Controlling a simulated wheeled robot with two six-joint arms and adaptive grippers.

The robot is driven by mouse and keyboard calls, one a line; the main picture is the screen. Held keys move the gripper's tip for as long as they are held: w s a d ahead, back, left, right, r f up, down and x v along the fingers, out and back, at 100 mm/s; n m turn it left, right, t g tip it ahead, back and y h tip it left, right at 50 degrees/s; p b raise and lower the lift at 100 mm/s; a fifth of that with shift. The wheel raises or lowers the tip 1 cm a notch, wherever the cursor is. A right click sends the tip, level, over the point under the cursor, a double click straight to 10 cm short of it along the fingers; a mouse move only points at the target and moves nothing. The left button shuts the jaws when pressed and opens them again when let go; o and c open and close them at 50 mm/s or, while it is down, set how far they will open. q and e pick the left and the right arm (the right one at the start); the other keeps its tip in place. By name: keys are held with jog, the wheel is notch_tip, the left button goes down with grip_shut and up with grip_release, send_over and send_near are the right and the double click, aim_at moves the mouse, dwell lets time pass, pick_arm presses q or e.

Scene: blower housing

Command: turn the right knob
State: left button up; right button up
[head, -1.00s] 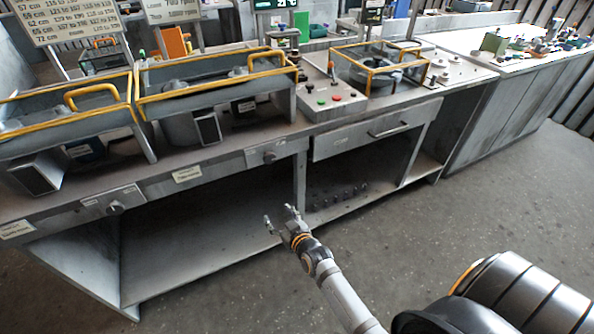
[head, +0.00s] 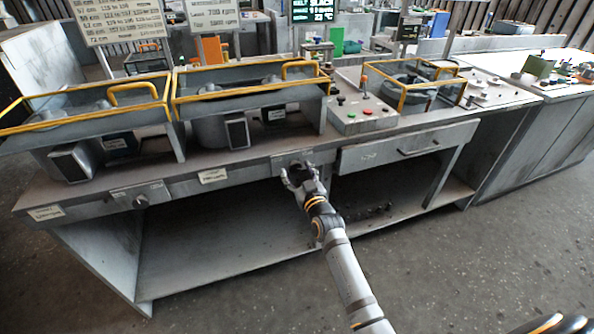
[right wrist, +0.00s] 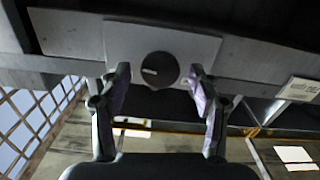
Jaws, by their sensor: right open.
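The right knob (right wrist: 161,70) is a dark round dial with a short, nearly level white mark, on a light plate (right wrist: 120,42) on the bench front. My right gripper (right wrist: 159,84) is open, with one finger on each side of the knob in the right wrist view. A gap shows between each finger and the knob; I cannot tell whether the tips reach around it. In the head view my right gripper (head: 300,172) is at the bench front and covers the knob. The left knob (head: 140,201) is farther left. My left gripper is not in view.
The bench (head: 250,168) carries yellow-railed housings (head: 245,90) and a button panel (head: 360,115). A drawer (head: 400,148) is right of my right gripper. The shelf space below the bench is mostly open. The floor in front is clear.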

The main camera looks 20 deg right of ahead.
jog(key=shift+w, duration=0.35)
jog(key=c, duration=1.2)
jog(key=m+p, duration=0.1)
jog(key=m, duration=0.1)
jog(key=shift+r+m+p, duration=0.1)
jog(key=shift+m+p, duration=0.2)
jog(key=shift+m, duration=0.1)
jog(key=shift+m+p, duration=0.6)
jog(key=shift+m, duration=1.6)
